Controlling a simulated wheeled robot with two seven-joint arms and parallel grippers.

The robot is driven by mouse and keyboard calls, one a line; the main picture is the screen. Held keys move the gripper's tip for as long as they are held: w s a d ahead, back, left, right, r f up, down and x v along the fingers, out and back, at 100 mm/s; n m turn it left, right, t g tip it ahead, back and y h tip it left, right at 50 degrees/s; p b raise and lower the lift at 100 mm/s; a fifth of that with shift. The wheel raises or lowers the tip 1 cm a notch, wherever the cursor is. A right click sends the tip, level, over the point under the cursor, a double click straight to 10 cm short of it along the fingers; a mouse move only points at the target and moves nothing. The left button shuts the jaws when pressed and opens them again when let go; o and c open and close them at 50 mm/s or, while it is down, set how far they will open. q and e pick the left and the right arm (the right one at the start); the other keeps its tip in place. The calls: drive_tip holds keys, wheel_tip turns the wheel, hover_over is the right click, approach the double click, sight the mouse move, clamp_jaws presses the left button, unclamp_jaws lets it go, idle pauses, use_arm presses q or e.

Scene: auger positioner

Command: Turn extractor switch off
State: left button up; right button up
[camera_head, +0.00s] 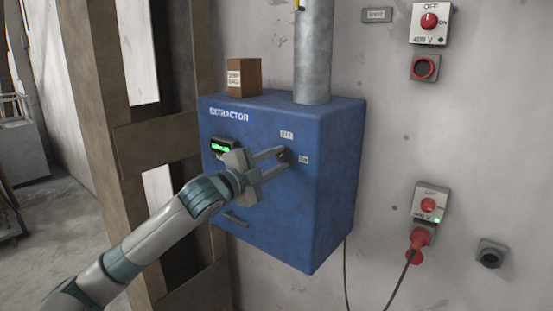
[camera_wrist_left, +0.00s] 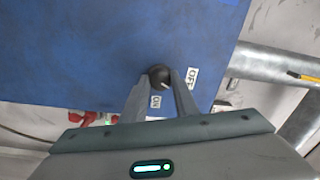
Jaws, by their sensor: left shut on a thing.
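The extractor (camera_head: 264,213) is a blue box on the wall, with a pipe rising from its top. Its switch is a dark round knob (camera_head: 284,156) on the front, between an OFF label (camera_head: 287,134) and an ON label (camera_head: 304,160). My left gripper (camera_head: 281,159) is at the knob, with its fingers shut on it. In the left wrist view the knob (camera_wrist_left: 159,76) sits between the two fingertips. The OFF label (camera_wrist_left: 191,77) and ON label (camera_wrist_left: 155,101) show beside the fingers. A small green display (camera_head: 220,148) is lit on the box. The right gripper is not in view.
A small brown box (camera_head: 244,77) stands on top of the extractor, beside the pipe (camera_head: 313,52). Red-knobbed wall switches (camera_head: 430,22) and a red plug (camera_head: 420,238) with a cable are to the right. A wooden frame (camera_head: 105,130) stands at left.

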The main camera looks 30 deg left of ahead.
use_arm(q)
drive_tip(key=n+p, duration=0.1)
drive_tip(key=n, duration=0.5)
drive_tip(key=shift+y, duration=0.4)
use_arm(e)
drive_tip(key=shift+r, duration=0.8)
use_arm(q)
drive_tip(key=o, duration=1.1)
drive_tip(key=shift+c, duration=0.2)
